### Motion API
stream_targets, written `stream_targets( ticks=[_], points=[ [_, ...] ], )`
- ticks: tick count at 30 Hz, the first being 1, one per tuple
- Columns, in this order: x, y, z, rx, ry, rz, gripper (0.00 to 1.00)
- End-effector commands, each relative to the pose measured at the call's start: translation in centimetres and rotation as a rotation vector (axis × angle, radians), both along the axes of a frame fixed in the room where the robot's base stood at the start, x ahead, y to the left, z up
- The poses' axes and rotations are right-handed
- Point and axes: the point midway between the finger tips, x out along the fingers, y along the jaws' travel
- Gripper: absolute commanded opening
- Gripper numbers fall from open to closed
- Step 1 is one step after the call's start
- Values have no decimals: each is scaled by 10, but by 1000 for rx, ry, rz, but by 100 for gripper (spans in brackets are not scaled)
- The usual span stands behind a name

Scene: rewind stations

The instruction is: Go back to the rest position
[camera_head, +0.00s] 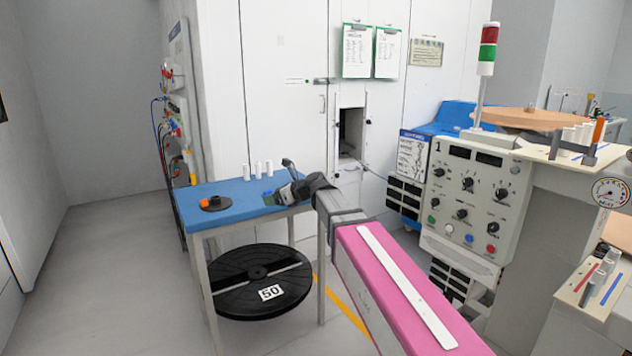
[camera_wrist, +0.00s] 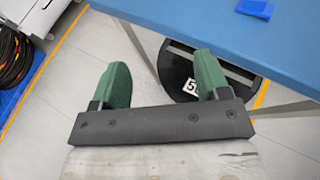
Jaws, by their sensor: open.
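My gripper (camera_wrist: 160,78) is open in the wrist view, its two green fingers apart with nothing between them. Beyond the fingers are the floor and the front edge of a blue-topped table (camera_wrist: 200,25). In the head view my pink and grey arm reaches forward from the lower right, and its dark end is at the right side of the blue table (camera_head: 235,212). The fingers are small and partly hidden there. A small blue object (camera_wrist: 255,8) lies on the table, ahead of the fingers and to their right in the wrist view.
Three white cylinders (camera_head: 257,169) stand along the table's back. A black disc with an orange knob (camera_head: 214,203) lies at its left. A large black reel marked 50 (camera_head: 240,300) sits under the table. A control panel (camera_head: 468,205) stands right of my arm. Floor at left (camera_head: 110,270) is clear.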

Motion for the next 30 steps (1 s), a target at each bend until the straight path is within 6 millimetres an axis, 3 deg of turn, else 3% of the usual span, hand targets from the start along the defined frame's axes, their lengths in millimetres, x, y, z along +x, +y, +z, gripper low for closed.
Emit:
stream_targets(
  ticks=[11,17,23,30],
  points=[
    [-11,-35,-49,-205,-140,84,69],
    [-24,-66,-89,-382,-254,184,69],
    [-50,-119,-150,-648,-405,387,69],
    [-105,-206,-233,-992,-587,835,69]
  ],
)
